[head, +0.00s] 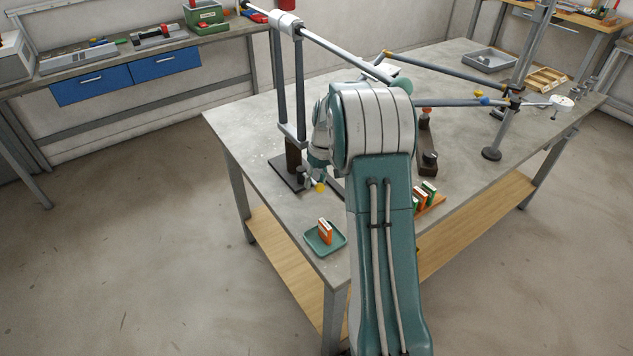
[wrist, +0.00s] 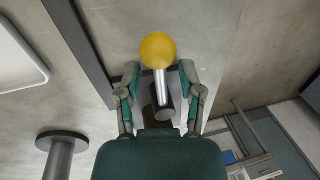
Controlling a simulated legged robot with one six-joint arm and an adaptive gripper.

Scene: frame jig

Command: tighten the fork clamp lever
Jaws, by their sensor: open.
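The clamp lever is a silver rod (wrist: 162,88) with a yellow ball knob (wrist: 158,50) at its end; the rod rises from a dark cylindrical hub (wrist: 165,110). In the wrist view my gripper (wrist: 159,76) is open, one finger on each side of the rod, just below the knob. I see gaps on both sides. In the head view the yellow knob (head: 320,187) shows low beside the left stand's dark block (head: 293,158), and my gripper (head: 312,178) is close to it, partly hidden by my arm.
The frame's tubes (head: 340,52) run above the table from the left stand (head: 299,90) to the right post (head: 520,75). A green tray (head: 313,247) with an orange-and-white piece sits at the near corner. A rack of colored pieces (head: 424,196) is right of my arm.

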